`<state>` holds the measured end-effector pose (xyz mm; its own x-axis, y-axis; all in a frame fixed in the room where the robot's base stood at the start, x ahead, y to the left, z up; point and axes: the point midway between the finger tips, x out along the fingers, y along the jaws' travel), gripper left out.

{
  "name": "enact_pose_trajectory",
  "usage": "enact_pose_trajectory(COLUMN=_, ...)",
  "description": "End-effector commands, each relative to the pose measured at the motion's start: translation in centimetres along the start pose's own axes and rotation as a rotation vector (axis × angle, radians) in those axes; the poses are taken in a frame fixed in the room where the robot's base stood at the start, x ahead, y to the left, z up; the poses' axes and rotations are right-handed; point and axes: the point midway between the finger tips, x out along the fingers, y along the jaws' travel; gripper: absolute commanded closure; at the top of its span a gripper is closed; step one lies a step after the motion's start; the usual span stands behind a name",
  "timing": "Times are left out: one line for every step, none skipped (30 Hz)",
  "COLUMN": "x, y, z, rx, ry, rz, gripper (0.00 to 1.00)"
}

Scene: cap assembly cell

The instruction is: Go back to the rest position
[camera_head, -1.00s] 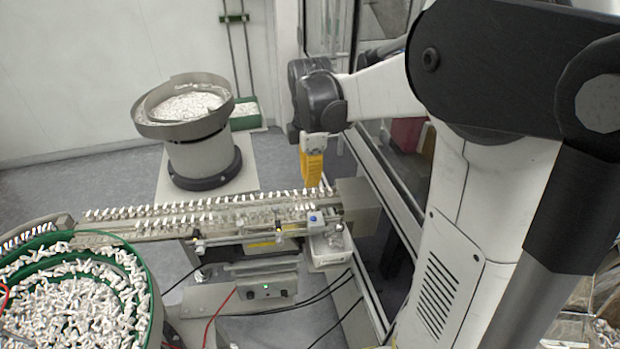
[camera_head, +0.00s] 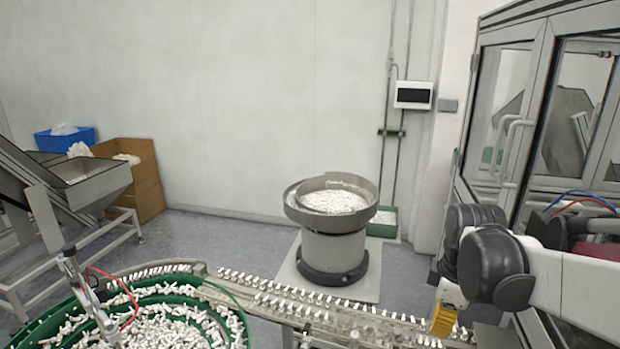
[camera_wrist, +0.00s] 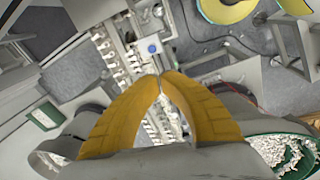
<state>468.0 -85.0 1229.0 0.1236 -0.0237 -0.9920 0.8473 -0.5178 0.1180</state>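My gripper (camera_head: 446,318) hangs at the lower right of the head view, with yellow fingers pointing down near the right end of the linear feeder track (camera_head: 330,312). In the wrist view my gripper (camera_wrist: 160,77) shows two yellow fingers whose tips meet, with nothing seen between them. The track (camera_wrist: 125,75) with white parts on it lies below the fingers, and a small blue-and-white device (camera_wrist: 150,46) shows just beyond the tips. My arm reaches in from the right edge of the head view.
A grey bowl feeder (camera_head: 333,240) stands behind the track. A green-rimmed bowl (camera_head: 225,318) of white parts is at the lower left. A glass-doored cabinet (camera_head: 500,120) rises beside my arm. A hopper (camera_head: 95,190) and cardboard box (camera_head: 145,180) stand at the far left.

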Motion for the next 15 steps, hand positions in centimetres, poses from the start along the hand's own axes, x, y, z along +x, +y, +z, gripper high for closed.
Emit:
enact_pose_trajectory(x=1.8, y=-1.8, z=-0.2, rx=0.071, ry=0.017, rz=0.034, gripper=1.0)
enact_pose_trajectory(x=2.1, y=-2.7, z=-0.3, rx=0.125, ry=0.031, rz=0.056, gripper=1.0)
enact_pose_trajectory(x=2.7, y=-3.7, z=-0.5, rx=0.195, ry=0.051, rz=0.084, gripper=1.0)
enact_pose_trajectory(x=3.1, y=-4.5, z=-0.6, rx=0.248, ry=0.069, rz=0.104, gripper=1.0)
enact_pose_trajectory(x=3.5, y=-5.3, z=-0.7, rx=0.301, ry=0.088, rz=0.123, gripper=1.0)
enact_pose_trajectory(x=4.2, y=-6.4, z=-0.8, rx=0.372, ry=0.115, rz=0.146, gripper=1.0)
enact_pose_trajectory(x=4.7, y=-7.2, z=-0.9, rx=0.425, ry=0.138, rz=0.163, gripper=1.0)
enact_pose_trajectory(x=5.2, y=-8.0, z=-0.9, rx=0.478, ry=0.162, rz=0.177, gripper=1.0)
enact_pose_trajectory(x=6.0, y=-9.0, z=-1.0, rx=0.548, ry=0.195, rz=0.194, gripper=1.0)
enact_pose_trajectory(x=6.6, y=-9.8, z=-1.0, rx=0.599, ry=0.221, rz=0.205, gripper=1.0)
enact_pose_trajectory(x=7.2, y=-10.5, z=-1.0, rx=0.649, ry=0.247, rz=0.214, gripper=1.0)
enact_pose_trajectory(x=8.0, y=-11.3, z=-1.1, rx=0.71, ry=0.281, rz=0.223, gripper=1.0)
enact_pose_trajectory(x=8.6, y=-12.0, z=-1.1, rx=0.754, ry=0.306, rz=0.228, gripper=1.0)
enact_pose_trajectory(x=9.1, y=-12.5, z=-1.1, rx=0.795, ry=0.331, rz=0.233, gripper=1.0)
enact_pose_trajectory(x=9.7, y=-13.1, z=-1.1, rx=0.844, ry=0.36, rz=0.235, gripper=1.0)
